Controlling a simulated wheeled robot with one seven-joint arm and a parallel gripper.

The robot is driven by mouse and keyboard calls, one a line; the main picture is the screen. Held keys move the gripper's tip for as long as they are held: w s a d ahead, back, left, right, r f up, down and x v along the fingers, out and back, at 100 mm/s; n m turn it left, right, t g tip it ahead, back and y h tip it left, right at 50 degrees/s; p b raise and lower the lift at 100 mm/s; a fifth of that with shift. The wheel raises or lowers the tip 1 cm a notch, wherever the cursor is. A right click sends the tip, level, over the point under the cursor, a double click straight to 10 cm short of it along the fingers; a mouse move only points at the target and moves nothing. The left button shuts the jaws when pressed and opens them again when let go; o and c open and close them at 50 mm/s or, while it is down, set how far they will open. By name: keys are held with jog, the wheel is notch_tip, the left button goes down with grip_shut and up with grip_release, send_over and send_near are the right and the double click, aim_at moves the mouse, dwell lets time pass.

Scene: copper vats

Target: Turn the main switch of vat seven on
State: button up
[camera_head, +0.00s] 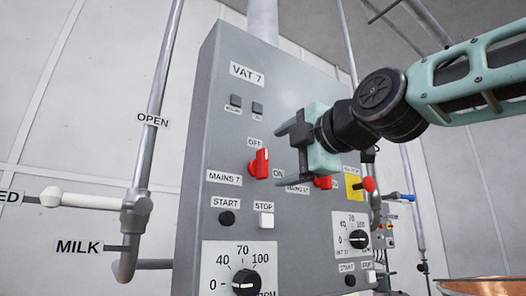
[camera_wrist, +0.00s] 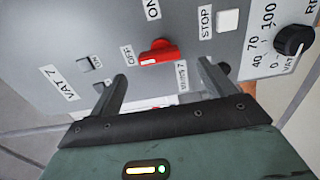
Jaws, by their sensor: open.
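The vat seven main switch (camera_head: 260,163) is a red rotary handle on the grey panel under the VAT 7 sign (camera_head: 247,73). The MAINS 7 label (camera_head: 225,178) is at its lower left. The handle stands upright, pointing to OFF; ON is at its right. My gripper (camera_head: 280,157) is open and empty, in front of the panel, just right of the switch in the head view. In the wrist view the red switch (camera_wrist: 158,53) shows beyond the open fingertips (camera_wrist: 162,69), between them across the picture; I see no contact.
A START button (camera_head: 227,218), a white STOP button (camera_head: 266,220) and a black dial (camera_head: 246,282) sit below the switch. A second red switch (camera_head: 323,182) is to the right, partly hidden by my gripper. Pipes with a white-handled valve (camera_head: 80,199) stand at left.

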aim_at(266, 160)
jog(key=p+x, duration=0.1)
jog(key=x, duration=0.2)
jog(key=p+x, duration=0.2)
jog(key=x, duration=0.1)
jog(key=shift+a+r+p, duration=0.1)
jog(key=shift+r+p, duration=0.15)
jog(key=shift+p, duration=0.05)
jog(key=shift+w+a+f+p, duration=0.25)
jog(key=shift+w+a+p, duration=0.2)
jog(key=shift+w, duration=0.25)
jog(key=c, duration=1)
